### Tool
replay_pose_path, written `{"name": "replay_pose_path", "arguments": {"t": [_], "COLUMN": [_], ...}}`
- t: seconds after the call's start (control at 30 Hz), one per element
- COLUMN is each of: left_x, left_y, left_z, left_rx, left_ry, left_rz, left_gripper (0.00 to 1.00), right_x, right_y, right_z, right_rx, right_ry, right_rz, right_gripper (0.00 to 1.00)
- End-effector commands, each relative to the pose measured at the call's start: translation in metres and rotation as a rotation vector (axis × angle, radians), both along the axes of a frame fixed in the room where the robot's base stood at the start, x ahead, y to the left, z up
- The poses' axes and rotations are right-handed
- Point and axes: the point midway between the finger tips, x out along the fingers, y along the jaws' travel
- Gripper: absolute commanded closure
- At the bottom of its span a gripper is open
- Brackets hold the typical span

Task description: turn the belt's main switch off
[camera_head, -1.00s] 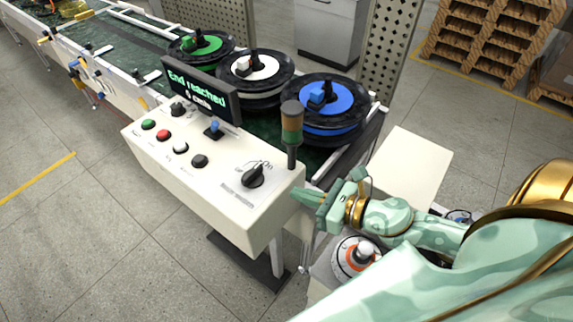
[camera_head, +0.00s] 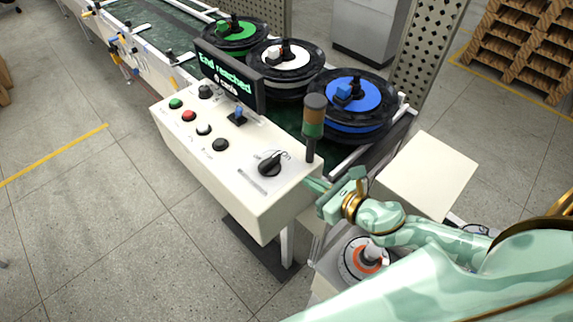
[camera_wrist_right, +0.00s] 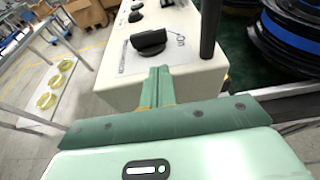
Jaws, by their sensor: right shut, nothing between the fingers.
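The main switch (camera_head: 270,163) is a black rotary knob on a white label at the right end of the belt's white control box (camera_head: 190,155). Its pointer leans toward the upper right, near the "On" marking, in the head view. The knob shows larger in the right wrist view (camera_wrist_right: 148,42), just beyond the fingertips. My right gripper (camera_head: 308,183) is shut and empty at the right end of the box, apart from the knob. Its closed fingers (camera_wrist_right: 158,73) point toward the knob in the wrist view. My left gripper is not in view.
An orange-green signal lamp (camera_head: 314,125) stands on the box close behind the knob. Several push buttons, a small blue switch (camera_head: 238,117) and a display reading "End reached" (camera_head: 230,80) are farther left. Spools (camera_head: 350,97) sit on the belt behind. A pale board (camera_head: 425,175) lies right.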

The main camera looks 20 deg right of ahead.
Motion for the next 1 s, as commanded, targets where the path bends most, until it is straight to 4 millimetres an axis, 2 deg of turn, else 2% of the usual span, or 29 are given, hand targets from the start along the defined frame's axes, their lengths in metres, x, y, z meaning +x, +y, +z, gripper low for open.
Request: {"name": "replay_pose_path", "arguments": {"t": [0.03,0.2,0.4,0.6,1.0], "left_x": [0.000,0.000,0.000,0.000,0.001], "left_y": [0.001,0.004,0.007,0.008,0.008], "left_z": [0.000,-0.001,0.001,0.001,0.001], "left_rx": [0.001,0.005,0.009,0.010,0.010], "left_ry": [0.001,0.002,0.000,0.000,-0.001], "left_rz": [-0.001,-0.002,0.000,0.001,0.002], "left_gripper": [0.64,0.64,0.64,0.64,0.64], "right_x": [0.012,0.044,0.073,0.085,0.086], "right_y": [0.004,0.015,0.026,0.031,0.031], "right_z": [-0.002,-0.014,-0.015,-0.016,-0.016], "right_rx": [0.000,0.001,0.000,-0.001,-0.001], "right_ry": [-0.005,-0.003,-0.002,0.000,0.000], "right_rz": [0.000,-0.001,-0.001,0.000,0.000], "right_gripper": [1.00,1.00,1.00,1.00,1.00]}}
